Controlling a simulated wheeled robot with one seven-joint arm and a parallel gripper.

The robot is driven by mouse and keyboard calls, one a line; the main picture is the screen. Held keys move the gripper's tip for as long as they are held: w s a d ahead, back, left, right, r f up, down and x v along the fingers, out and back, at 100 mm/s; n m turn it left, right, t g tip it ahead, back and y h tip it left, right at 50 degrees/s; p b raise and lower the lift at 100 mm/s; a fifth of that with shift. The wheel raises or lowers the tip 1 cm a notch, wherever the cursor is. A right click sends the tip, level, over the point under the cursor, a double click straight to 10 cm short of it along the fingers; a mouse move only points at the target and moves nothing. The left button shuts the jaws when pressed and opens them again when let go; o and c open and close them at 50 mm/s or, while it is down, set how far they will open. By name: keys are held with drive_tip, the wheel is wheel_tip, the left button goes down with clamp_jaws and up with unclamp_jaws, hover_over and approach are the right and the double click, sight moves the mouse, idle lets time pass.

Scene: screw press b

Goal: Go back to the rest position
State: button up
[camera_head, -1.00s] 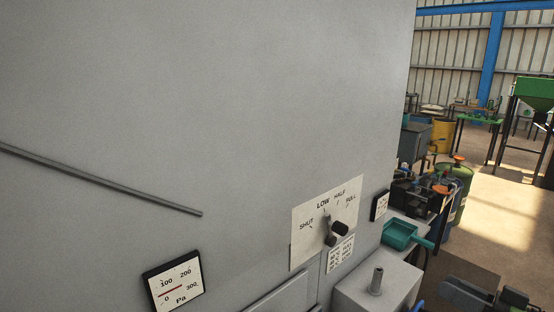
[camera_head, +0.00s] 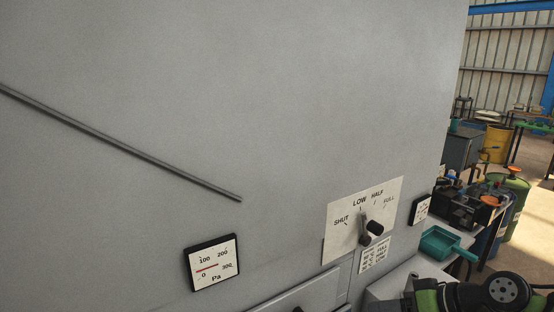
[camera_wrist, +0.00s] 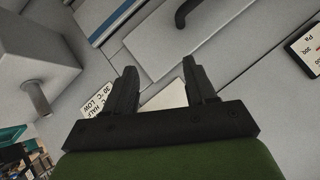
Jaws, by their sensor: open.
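My gripper (camera_wrist: 160,70) shows in the wrist view with its two black fingers apart and nothing between them. Part of my green and black arm shows at the lower right of the head view; the fingers are not visible there. The grey cabinet wall (camera_head: 230,90) fills most of the head view. On it is a white dial plate (camera_head: 340,245) marked SHUT, LOW, HALF and FULL, with a dark knob (camera_head: 375,228) whose pointer appears to be towards LOW. A small label (camera_wrist: 97,101) shows beyond the fingers in the wrist view.
A Pa gauge (camera_head: 212,262) sits on the wall left of the dial, and a smaller gauge (camera_head: 421,209) to its right. A sloping grey rod (camera_head: 120,142) runs along the wall. A teal scoop (camera_head: 440,243) lies right of the cabinet. Open floor shows at the far right.

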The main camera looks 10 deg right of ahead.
drive_tip(key=s+a+g+h, duration=0.4)
drive_tip(key=a+h, duration=0.1)
drive_tip(key=a, duration=0.9)
drive_tip(key=s+a+t+h+b, duration=0.1)
drive_tip(key=s+a, duration=0.1)
drive_tip(key=s, duration=0.8)
drive_tip(key=shift+s+r+t+h, duration=0.3)
drive_tip(key=shift+s+r, duration=0.05)
drive_tip(key=shift+s, duration=0.05)
idle(0.8)
